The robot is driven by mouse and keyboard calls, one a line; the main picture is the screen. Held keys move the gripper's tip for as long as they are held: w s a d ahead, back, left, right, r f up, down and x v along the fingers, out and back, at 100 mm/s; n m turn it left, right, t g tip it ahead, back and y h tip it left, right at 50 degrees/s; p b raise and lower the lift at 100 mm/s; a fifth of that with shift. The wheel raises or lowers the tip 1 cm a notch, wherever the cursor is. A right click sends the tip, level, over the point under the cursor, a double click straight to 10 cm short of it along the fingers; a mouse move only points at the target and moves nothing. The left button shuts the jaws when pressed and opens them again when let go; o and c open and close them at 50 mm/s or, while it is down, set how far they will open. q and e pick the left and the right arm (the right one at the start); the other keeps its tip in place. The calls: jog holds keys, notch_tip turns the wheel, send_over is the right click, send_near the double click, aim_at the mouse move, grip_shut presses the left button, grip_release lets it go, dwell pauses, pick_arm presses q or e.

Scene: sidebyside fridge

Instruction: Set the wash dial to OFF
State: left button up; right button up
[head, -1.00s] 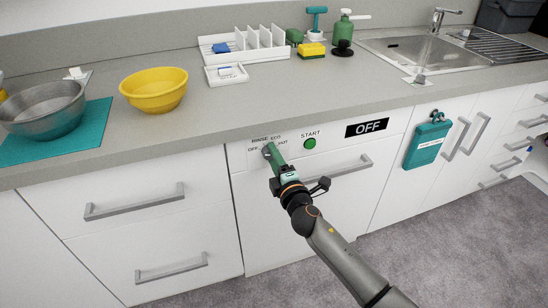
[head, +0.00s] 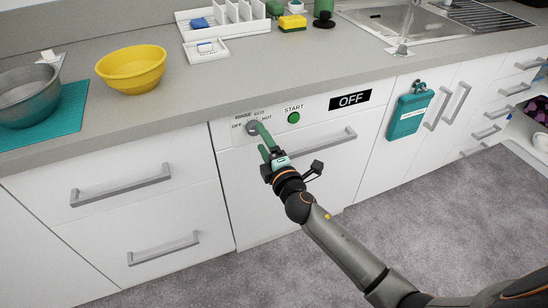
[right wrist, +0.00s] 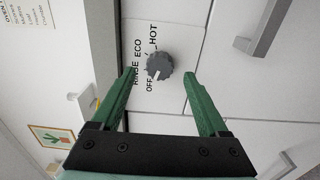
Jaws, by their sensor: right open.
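The grey wash dial (head: 252,128) sits on the white appliance panel, with OFF, RINSE, ECO and HOT printed around it. In the right wrist view the dial (right wrist: 159,66) shows a white mark on its lower-left part, pointing roughly toward the OFF label (right wrist: 150,86). My right gripper (head: 261,137) is open in front of the dial. In the right wrist view its green fingers (right wrist: 160,73) stand apart on either side of the dial, with gaps to it. The black display (head: 350,99) reads OFF. My left gripper is not in view.
A green START button (head: 293,118) is right of the dial. A bar handle (head: 320,147) lies below the panel. The countertop (head: 195,95) overhangs above, with a yellow bowl (head: 132,68) on it. A teal container (head: 409,114) hangs at the right. Floor in front is clear.

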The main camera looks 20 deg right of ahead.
jog(key=s, duration=0.9)
jog(key=shift+d, duration=0.2)
